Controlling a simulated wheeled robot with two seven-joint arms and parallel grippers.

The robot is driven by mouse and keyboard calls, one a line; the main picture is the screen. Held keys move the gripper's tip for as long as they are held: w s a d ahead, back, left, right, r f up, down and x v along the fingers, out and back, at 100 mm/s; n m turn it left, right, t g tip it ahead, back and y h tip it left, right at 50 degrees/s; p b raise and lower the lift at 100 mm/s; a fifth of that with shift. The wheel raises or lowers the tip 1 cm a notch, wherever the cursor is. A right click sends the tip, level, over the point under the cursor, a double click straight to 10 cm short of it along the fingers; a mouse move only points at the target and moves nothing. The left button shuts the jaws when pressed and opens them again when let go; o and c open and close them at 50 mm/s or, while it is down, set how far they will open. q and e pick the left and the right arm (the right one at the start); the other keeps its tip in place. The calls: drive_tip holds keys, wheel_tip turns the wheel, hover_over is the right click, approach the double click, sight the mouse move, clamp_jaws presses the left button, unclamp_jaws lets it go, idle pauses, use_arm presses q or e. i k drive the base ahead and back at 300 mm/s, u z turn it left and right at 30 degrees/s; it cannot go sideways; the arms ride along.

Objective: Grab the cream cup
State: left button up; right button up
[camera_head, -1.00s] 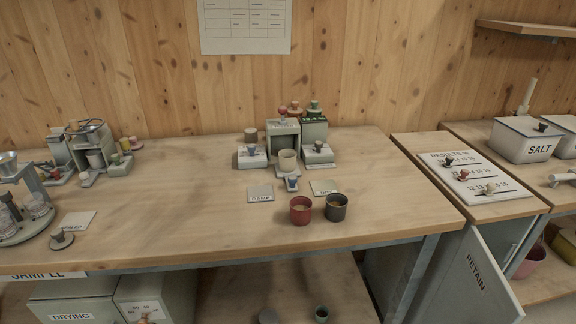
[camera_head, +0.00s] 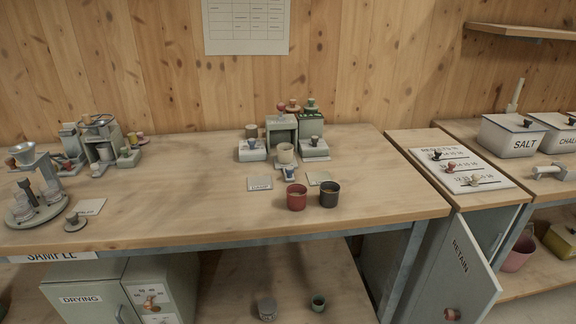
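A cream cup (camera_head: 286,155) stands upright on the workbench, in front of a small grey-green machine (camera_head: 282,128) at the back middle. A tan cup-like piece (camera_head: 251,131) sits behind the white block to its left. A red cup (camera_head: 296,197) and a dark grey cup (camera_head: 329,194) stand side by side nearer the front edge. Neither of my grippers shows in the head view.
A balance-like device (camera_head: 38,190) stands at the far left. The RETAIN cabinet door (camera_head: 455,268) hangs open at right. The bench's middle-left is clear.

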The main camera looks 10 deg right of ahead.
sight(285, 154)
drive_tip(key=k, duration=0.95)
drive_tip(key=u, duration=0.95)
drive_tip(key=i, duration=2)
drive_tip(key=z, duration=0.65)
